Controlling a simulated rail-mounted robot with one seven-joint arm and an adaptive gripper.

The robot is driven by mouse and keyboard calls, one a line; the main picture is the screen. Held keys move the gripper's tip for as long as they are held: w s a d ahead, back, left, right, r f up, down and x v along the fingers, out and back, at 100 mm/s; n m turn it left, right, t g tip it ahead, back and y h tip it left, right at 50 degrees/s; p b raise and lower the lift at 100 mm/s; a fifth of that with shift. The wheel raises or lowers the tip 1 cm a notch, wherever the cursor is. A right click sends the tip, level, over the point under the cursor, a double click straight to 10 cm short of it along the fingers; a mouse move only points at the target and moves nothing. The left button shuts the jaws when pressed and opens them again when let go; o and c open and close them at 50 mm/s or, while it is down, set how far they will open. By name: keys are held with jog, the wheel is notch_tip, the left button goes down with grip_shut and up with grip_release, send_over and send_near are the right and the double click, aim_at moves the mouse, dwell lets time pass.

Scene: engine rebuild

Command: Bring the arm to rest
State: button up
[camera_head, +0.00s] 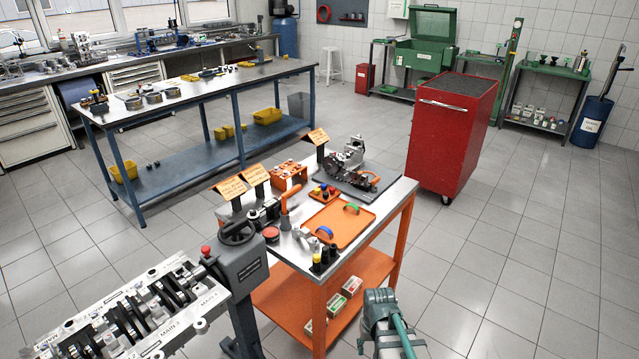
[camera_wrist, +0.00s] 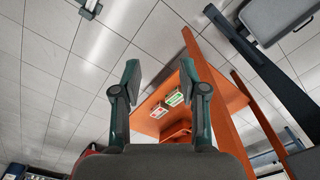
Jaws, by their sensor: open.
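My gripper (camera_wrist: 160,78) shows in the wrist view with its two dark green fingers spread apart and nothing between them. Beyond the fingers, the wrist view shows the floor tiles and part of an orange cart (camera_wrist: 219,100), with small boxes on its lower shelf. In the head view, a grey and green part of my arm (camera_head: 385,318) shows at the bottom, over the floor to the right of the orange cart (camera_head: 318,310). It appears apart from the cart. Whether the fingers are visible there is hard to tell.
The orange cart carries an orange tray (camera_head: 338,222) and engine parts. An engine block (camera_head: 120,315) stands at lower left, beside a grey stand (camera_head: 243,265). A red tool cabinet (camera_head: 455,140) stands behind the cart. The floor at right (camera_head: 530,270) is clear.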

jog(key=s+f+g, duration=0.2)
jog(key=s+f, duration=0.4)
jog(key=s, duration=0.4)
jog(key=s+d+f+g, duration=0.1)
jog(key=s+f+g, duration=0.1)
jog(key=s+f, duration=0.4)
jog(key=s+d+f+g, duration=0.1)
jog(key=s+f, duration=0.6)
jog(key=s, duration=0.8)
jog(key=shift+s+d+g, duration=0.15)
jog(key=shift+s+g, duration=0.1)
jog(key=shift+g, duration=0.65)
jog(key=shift+f, duration=0.15)
jog(key=s+f+g+b, duration=0.2)
jog(key=s+f+b, duration=0.1)
jog(key=f+b, duration=1)
jog(key=s+f+g+b, duration=0.3)
jog(key=f+b, duration=1)
jog(key=b, duration=0.7)
jog(key=shift+s+f, duration=0.15)
jog(key=shift+s, duration=0.1)
